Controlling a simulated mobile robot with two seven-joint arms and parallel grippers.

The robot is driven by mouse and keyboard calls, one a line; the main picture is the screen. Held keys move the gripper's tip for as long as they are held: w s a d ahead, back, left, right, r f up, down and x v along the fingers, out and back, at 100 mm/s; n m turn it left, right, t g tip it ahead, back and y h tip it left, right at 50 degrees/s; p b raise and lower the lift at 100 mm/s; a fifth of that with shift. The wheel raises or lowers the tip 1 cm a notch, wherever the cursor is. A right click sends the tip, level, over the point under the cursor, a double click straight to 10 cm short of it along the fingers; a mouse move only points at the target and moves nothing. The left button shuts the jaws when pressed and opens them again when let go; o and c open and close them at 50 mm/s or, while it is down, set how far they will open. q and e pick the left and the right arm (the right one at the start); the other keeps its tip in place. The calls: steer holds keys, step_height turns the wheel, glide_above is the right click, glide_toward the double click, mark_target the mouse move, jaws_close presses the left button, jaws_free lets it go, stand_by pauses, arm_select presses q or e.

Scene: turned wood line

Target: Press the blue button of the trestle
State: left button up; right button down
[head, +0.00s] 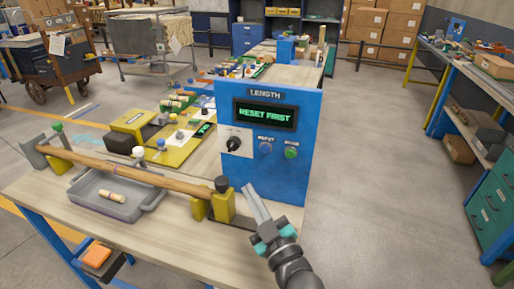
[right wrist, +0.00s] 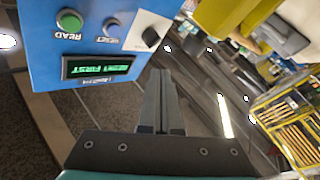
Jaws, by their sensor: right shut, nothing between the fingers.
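The blue panel (head: 303,105) headed LENGTH stands upright on the wooden bench, with a screen (head: 265,114) reading RESET FIRST. The blue button (head: 265,147) sits below the screen, between a black knob (head: 233,144) and a green button (head: 291,152). In the right wrist view the panel appears upside down, with the blue button (right wrist: 111,27) marked RESET beside the green one marked READ. My right gripper (head: 250,188) is shut and empty, in front of the panel and below the buttons, apart from the blue button. My left gripper is not in view.
A long turned wood rod (head: 130,170) lies across yellow supports above a grey tray (head: 95,190) left of the panel. Yellow fixtures stand behind it. A shelf with green drawers (head: 490,205) stands at the right. The floor between is clear.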

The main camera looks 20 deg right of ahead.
mark_target(265, 149)
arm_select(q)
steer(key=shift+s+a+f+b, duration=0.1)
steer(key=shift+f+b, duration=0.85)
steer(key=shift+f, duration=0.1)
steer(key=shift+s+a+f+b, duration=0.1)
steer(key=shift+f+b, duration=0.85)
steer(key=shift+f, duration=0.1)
arm_select(e)
steer(key=shift+t, duration=0.7)
steer(key=shift+w+d+r, duration=0.3)
steer(key=shift+w+d, duration=0.6)
steer(key=shift+w, duration=0.45)
steer(key=shift+w+d+r, duration=0.35)
steer(key=shift+w+d, duration=0.5)
steer(key=shift+w, duration=0.45)
steer(key=shift+w+d+r, duration=0.3)
steer(key=shift+w+d, duration=0.6)
steer(key=shift+w, duration=0.45)
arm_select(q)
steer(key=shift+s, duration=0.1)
arm_select(e)
steer(key=shift+w+d, duration=0.2)
steer(key=shift+w, duration=0.15)
